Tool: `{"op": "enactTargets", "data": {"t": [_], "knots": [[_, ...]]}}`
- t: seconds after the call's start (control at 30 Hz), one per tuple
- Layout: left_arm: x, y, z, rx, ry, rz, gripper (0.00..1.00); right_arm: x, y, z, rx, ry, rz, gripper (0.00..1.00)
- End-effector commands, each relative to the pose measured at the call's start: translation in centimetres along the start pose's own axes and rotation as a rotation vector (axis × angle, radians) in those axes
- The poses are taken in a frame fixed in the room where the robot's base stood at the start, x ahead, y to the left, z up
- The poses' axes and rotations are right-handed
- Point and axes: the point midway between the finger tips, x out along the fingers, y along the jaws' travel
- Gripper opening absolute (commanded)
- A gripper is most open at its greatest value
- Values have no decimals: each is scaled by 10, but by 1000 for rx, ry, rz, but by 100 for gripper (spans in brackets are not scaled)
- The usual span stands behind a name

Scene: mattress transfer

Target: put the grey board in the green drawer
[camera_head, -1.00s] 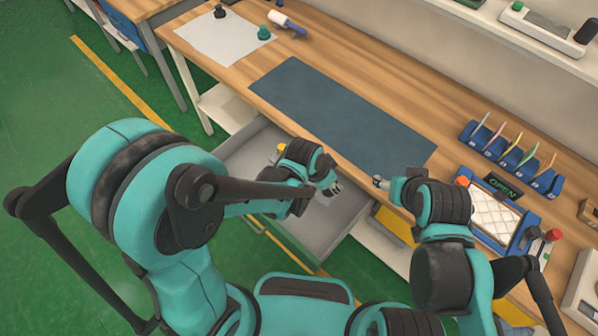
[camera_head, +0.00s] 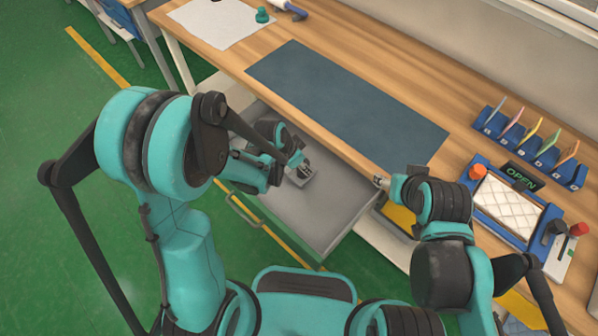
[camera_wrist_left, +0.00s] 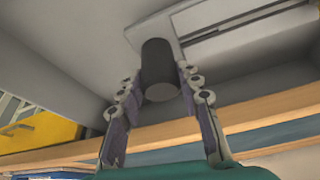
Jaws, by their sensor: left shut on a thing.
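A small grey board (camera_head: 304,178) shows at my left gripper (camera_head: 299,166), inside the open drawer (camera_head: 325,220). Whether the board touches the drawer floor I cannot tell. My right gripper (camera_head: 380,181) is by the bench's front edge, right of the drawer; its fingers are too small to judge.
A dark blue-grey mat (camera_head: 345,105) lies on the wooden bench (camera_head: 410,85). On the right are a blue rack (camera_head: 535,150), an OPEN sign (camera_head: 521,176) and a blue tray with a white quilted pad (camera_head: 506,208). A yellow bin (camera_head: 402,217) is beside the drawer.

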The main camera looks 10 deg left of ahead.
Motion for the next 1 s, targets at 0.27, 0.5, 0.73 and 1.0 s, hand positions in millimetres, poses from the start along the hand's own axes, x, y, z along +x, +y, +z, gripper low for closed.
{"op": "enactTargets", "data": {"t": [0.27, 0.5, 0.73, 1.0], "knots": [[15, -13, 9, 0, 0, 1, 0, 8, 0, 6, 0, 0, 0, 59], [44, -12, 21, 1, 1, 0, 0, 21, 0, 15, 0, 0, 0, 59], [43, -12, 21, 1, 0, 0, 0, 20, 0, 14, 0, 0, 0, 59], [44, -12, 22, 0, 0, 0, 55, 22, 0, 15, 0, 0, 0, 59]]}}
